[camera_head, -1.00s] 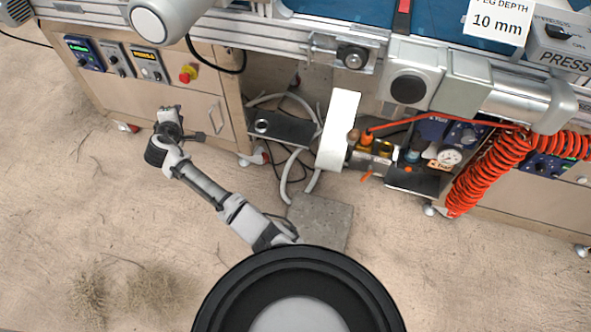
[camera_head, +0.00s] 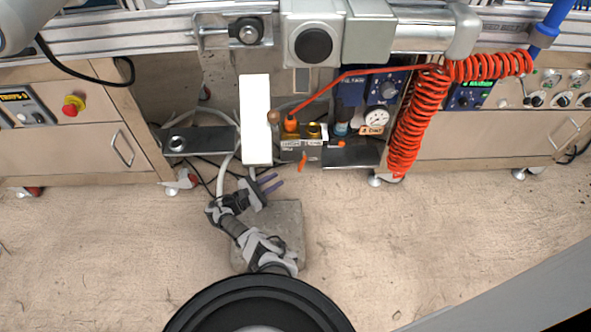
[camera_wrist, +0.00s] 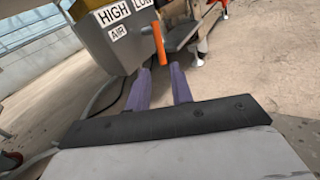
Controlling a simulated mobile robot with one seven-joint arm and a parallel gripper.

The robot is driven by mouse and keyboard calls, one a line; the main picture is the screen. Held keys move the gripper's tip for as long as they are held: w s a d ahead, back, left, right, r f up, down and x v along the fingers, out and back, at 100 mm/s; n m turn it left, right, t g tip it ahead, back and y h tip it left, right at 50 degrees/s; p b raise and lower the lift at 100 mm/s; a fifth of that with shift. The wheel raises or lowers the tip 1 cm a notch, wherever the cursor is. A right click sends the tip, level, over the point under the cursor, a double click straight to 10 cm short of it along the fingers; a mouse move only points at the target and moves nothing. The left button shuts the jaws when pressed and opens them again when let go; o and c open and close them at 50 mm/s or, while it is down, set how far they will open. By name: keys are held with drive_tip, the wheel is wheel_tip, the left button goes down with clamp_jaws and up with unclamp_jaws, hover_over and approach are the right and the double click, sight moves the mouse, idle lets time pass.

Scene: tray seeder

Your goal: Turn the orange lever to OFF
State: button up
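The orange lever (camera_head: 303,162) hangs from the front of a small valve block under the bench in the head view. In the wrist view the lever (camera_wrist: 159,45) stands out near a grey box (camera_wrist: 112,45) with labels HIGH, LOW and AIR. No OFF mark can be read. My gripper (camera_head: 271,183) is below and a little left of the lever in the head view, apart from it. In the wrist view my gripper (camera_wrist: 161,72) has two purple fingers apart with nothing between them, and the lever lies beyond their tips.
A white upright panel (camera_head: 256,120) stands left of the valve block. A red coiled hose (camera_head: 412,120) hangs to the right, beside a round gauge (camera_head: 377,120). Loose grey hoses and a dark shelf (camera_head: 198,141) are on the left.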

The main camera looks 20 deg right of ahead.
sight(300, 167)
drive_tip(key=b+x, duration=0.1)
drive_tip(key=x, duration=0.8)
drive_tip(key=shift+w+d+b, duration=0.15)
drive_tip(key=shift+d+b, duration=0.15)
drive_tip(key=shift+b, duration=0.05)
drive_tip(key=shift+c, duration=0.2)
clamp_jaws()
drive_tip(key=shift+f, duration=0.1)
